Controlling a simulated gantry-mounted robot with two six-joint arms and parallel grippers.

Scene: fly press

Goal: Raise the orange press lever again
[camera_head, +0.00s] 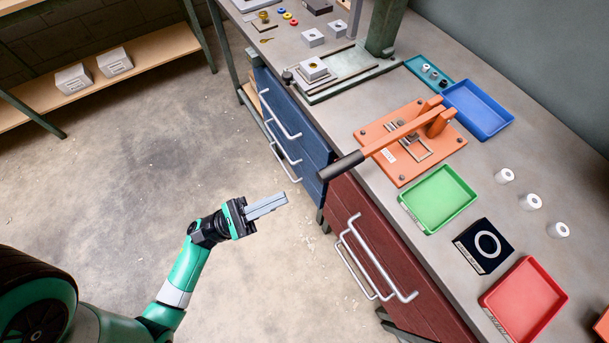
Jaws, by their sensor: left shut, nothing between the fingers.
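The orange press (411,146) stands on the bench at the right of the view. Its orange lever (401,133) with a black grip (341,166) reaches out to the left over the bench's front edge. The lever looks lowered, close to level above the orange base plate. My left gripper (284,199) is shut and empty, over the floor in front of the drawers. It is apart from the black grip, below and to the left of it in the picture. My right gripper is not in view.
A green tray (438,199), a black block with a white ring (484,246), a red tray (523,300) and several white cylinders (530,202) lie near the press. A blue tray (477,109) is behind it. Drawer handles (375,262) stick out from the bench front.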

